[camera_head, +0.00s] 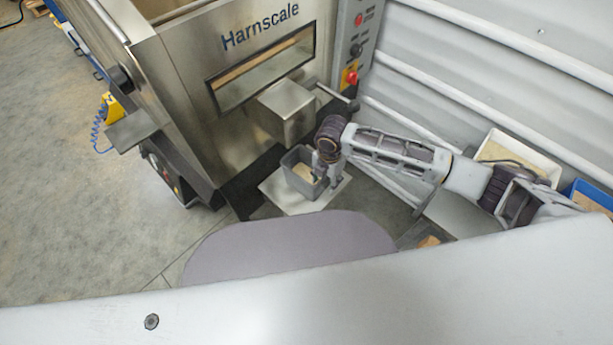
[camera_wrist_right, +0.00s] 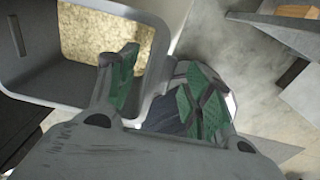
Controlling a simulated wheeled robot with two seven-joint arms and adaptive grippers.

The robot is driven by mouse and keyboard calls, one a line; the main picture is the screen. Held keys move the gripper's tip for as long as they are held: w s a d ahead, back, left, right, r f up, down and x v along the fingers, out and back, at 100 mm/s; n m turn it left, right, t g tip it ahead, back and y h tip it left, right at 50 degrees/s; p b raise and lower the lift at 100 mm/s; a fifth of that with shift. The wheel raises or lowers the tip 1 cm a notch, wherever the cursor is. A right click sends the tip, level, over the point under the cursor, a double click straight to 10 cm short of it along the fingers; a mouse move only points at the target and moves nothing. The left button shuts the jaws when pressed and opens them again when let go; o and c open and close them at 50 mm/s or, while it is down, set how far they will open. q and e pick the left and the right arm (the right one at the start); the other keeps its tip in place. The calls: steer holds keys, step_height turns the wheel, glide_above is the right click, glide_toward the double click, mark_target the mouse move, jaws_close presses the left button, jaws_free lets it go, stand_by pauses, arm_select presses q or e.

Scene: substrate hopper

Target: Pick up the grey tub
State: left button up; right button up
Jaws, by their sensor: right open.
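The grey tub (camera_head: 294,182) stands upright on a pale plate (camera_head: 290,204) below the hopper's spout and holds light, grainy material. It also shows at the left of the right wrist view (camera_wrist_right: 50,85), with the material (camera_wrist_right: 92,38) inside. My right gripper (camera_head: 324,172) is at the tub's right side, pointing down. In the right wrist view my right gripper (camera_wrist_right: 158,88) is open, with one green-padded finger over the tub's inside and the other outside, the tub's wall between them. Whether the pads touch the wall cannot be told. My left gripper is not in view.
The steel hopper marked Harnscale (camera_head: 190,70) stands behind, its box-like spout (camera_head: 287,108) close above the tub. A white bin (camera_head: 540,158) and a blue bin (camera_head: 588,190) stand at the right by the ribbed wall (camera_head: 480,60). Open floor (camera_head: 80,200) lies to the left.

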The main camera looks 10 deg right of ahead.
jaws_close()
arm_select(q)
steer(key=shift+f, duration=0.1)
arm_select(e)
steer(key=shift+r, duration=0.15)
stand_by(0.3)
steer(key=shift+r, duration=0.3)
steer(key=shift+r+p, duration=0.3)
steer(key=shift+r, duration=0.4)
step_height(320, 180, up, 6)
steer(key=shift+f+p, duration=0.1)
steer(key=shift+p, duration=0.55)
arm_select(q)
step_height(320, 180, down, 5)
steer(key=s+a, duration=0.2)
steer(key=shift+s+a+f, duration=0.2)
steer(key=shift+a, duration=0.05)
arm_select(e)
steer(key=shift+r, duration=1.05)
